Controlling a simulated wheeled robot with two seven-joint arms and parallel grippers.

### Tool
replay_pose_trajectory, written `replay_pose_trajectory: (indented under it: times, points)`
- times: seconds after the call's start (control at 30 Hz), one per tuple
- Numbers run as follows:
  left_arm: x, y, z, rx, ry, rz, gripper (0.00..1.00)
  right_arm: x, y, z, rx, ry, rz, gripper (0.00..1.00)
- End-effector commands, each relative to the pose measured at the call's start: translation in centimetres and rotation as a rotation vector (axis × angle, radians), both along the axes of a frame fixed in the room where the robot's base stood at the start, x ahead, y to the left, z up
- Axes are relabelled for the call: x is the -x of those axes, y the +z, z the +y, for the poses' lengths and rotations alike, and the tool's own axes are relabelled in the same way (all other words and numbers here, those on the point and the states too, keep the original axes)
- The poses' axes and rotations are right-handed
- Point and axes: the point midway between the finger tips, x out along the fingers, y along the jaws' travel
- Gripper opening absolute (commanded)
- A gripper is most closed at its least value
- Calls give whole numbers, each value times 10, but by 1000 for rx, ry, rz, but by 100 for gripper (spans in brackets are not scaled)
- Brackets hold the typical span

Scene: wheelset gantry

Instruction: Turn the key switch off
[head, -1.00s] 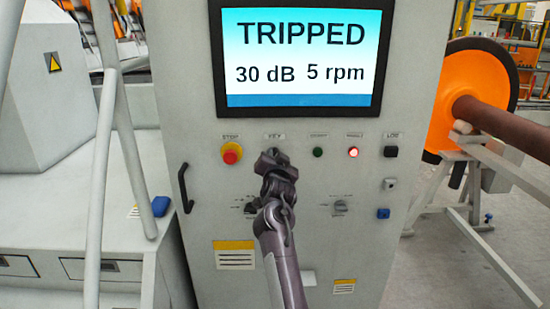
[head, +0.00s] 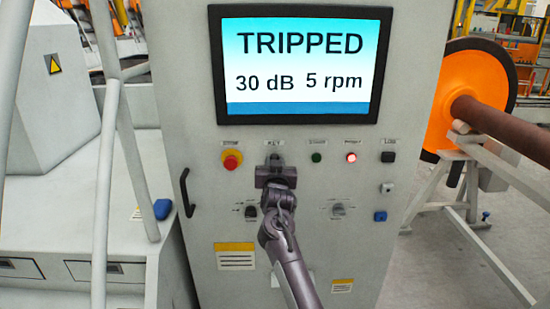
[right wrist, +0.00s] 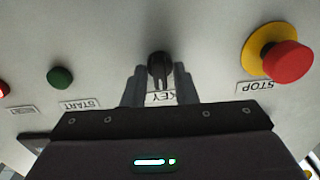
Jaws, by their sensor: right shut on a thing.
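The key switch (right wrist: 160,65) is a dark round knob above the KEY label in the right wrist view, where the panel appears upside down. My right gripper (right wrist: 160,80) has a finger on either side of it and is shut on it. In the head view my right gripper (head: 275,162) reaches up to the panel just below the KEY label, and its fingers mostly hide the switch. The screen (head: 298,64) reads TRIPPED, 30 dB and 5 rpm. My left gripper is not in view.
A red stop button (head: 231,159) sits left of the key switch. A green start button (head: 317,156) and a lit red button (head: 352,157) sit to its right. Selector knobs (head: 338,210) are lower on the cabinet. A door handle (head: 186,190) stands out at the left edge.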

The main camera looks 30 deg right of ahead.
Motion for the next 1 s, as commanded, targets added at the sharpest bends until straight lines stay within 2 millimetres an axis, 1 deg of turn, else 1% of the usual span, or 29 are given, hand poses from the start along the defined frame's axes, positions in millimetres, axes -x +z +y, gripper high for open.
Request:
replay_pose_trajectory:
  times: [0.03,0.4,0.7,1.0]
  points:
    - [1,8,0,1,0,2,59,0,3,-1,40,0,28,3]
    - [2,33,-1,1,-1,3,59,0,1,-1,311,-1,194,3]
    - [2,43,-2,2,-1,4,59,0,0,-2,449,-3,278,3]
    - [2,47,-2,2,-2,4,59,0,-1,-2,498,-4,310,3]
